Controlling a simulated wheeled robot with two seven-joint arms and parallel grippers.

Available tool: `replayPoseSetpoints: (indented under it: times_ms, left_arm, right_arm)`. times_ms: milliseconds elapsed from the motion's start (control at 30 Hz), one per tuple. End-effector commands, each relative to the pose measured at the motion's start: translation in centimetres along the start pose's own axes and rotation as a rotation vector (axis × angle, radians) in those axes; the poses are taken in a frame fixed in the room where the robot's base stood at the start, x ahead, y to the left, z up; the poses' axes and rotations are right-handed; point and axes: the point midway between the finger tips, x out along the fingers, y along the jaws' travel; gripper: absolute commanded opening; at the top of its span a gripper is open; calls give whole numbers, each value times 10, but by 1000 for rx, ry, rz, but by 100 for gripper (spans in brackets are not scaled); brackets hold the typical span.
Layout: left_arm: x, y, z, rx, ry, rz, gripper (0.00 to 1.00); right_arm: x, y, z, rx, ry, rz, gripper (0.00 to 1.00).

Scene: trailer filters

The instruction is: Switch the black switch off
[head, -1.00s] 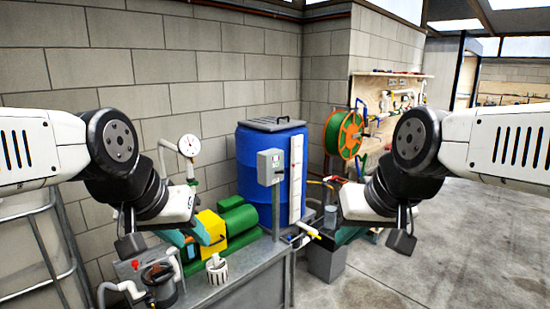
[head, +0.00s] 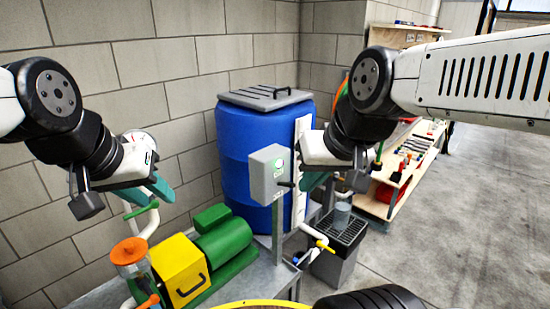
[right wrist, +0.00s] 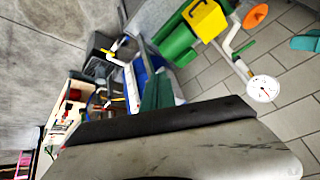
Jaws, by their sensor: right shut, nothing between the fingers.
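A grey switch box (head: 267,174) stands on a post in front of the blue barrel, with a small green light on its face. A black switch lever (head: 286,184) sticks out from its right side. My right gripper (head: 312,184) is just right of the lever, its teal fingers shut and empty; I cannot tell whether they touch it. Its fingers also show in the right wrist view (right wrist: 157,92). My left gripper (head: 160,190) hangs at the left above the pump, partly hidden by its own wrist; its opening is unclear.
The blue barrel (head: 255,150) stands behind the box. A green and yellow pump (head: 222,240) sits on the metal bench at lower left. A grey bin (head: 340,248) stands right of the bench. Concrete floor (head: 475,220) is clear at right.

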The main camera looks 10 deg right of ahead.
Motion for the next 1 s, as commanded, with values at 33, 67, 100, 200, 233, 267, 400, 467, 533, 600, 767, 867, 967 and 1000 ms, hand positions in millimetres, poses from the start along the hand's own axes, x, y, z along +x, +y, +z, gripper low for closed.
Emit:
replayPoseSetpoints:
  times_ms: [33,67,100,200,233,267,400,467,533,600,767,867,967,1000]
  left_arm:
    - [0,0,0,0,0,0,36]
    - [0,0,0,0,0,0,36]
    - [0,0,0,0,0,0,36]
    - [0,0,0,0,0,0,36]
    - [0,0,0,0,0,0,36]
    - [0,0,0,0,0,0,36]
    - [0,0,0,0,0,0,36]
    - [0,0,0,0,0,0,36]
    - [0,0,0,0,0,0,36]
    - [0,0,0,0,0,0,36]
    - [0,0,0,0,0,0,36]
    - [0,0,0,0,0,0,36]
    - [0,0,0,0,0,0,36]
    - [0,0,0,0,0,0,36]
  right_arm:
    - [0,0,0,0,0,0,0]
    - [0,0,0,0,0,0,0]
    - [0,0,0,0,0,0,0]
    - [0,0,0,0,0,0,0]
    - [0,0,0,0,0,0,0]
    - [0,0,0,0,0,0,0]
    - [0,0,-2,-4,-4,1,0]
    - [-1,1,-9,-14,-14,3,0]
    - [-1,3,-22,-39,-41,6,0]
    - [0,7,-44,-78,-81,7,0]
    - [15,20,-107,-207,-208,-13,0]
    - [34,33,-145,-291,-288,-48,0]
    - [57,47,-177,-370,-357,-96,0]
    - [67,53,-187,-398,-381,-116,0]
